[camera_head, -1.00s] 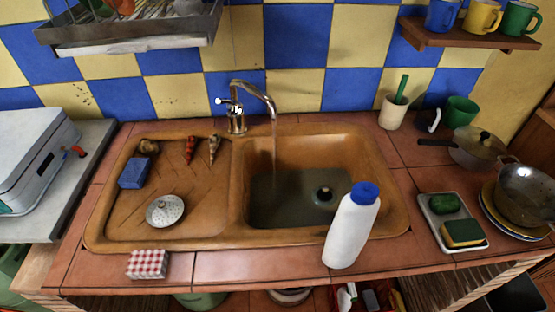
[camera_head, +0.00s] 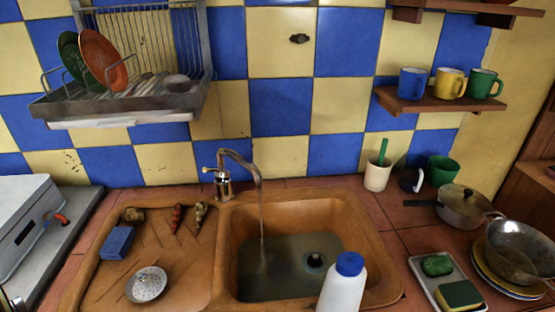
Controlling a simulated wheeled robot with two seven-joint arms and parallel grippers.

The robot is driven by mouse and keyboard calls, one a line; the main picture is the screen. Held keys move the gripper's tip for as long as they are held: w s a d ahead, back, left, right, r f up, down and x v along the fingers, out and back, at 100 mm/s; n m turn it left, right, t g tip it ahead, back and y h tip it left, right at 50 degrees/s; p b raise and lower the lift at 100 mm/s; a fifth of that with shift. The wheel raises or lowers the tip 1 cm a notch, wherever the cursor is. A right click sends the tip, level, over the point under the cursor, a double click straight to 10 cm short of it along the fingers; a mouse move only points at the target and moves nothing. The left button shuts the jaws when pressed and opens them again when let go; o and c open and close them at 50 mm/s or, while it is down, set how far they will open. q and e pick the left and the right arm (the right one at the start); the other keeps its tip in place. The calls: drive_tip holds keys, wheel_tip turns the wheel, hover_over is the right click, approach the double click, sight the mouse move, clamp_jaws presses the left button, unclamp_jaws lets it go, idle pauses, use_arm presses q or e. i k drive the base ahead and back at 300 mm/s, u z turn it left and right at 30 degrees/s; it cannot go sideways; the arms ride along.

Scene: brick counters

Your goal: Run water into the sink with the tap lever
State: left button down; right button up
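The metal tap (camera_head: 228,172) stands behind the brown sink (camera_head: 372,255), with its spout arched over the basin. The small tap lever (camera_head: 208,169) sticks out to the left of the tap body. A thin stream of water (camera_head: 261,220) falls from the spout into the basin. Water (camera_head: 285,275) lies in the basin, and a dark round drain piece (camera_head: 314,261) shows in it. Neither of my grippers shows in the head view.
A white bottle with a blue cap (camera_head: 342,288) stands at the basin's front edge. A blue sponge (camera_head: 117,241) and a strainer (camera_head: 146,284) lie on the drainboard. A dish rack (camera_head: 60,106) hangs above left; a shelf with mugs (camera_head: 430,105) is above right. A pan (camera_head: 464,205) stands at right.

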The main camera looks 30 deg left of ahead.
sight(219, 172)
drive_tip(key=z, duration=1.55)
drive_tip(key=k, duration=1)
drive_tip(key=u, duration=1.45)
drive_tip(key=i, duration=0.1)
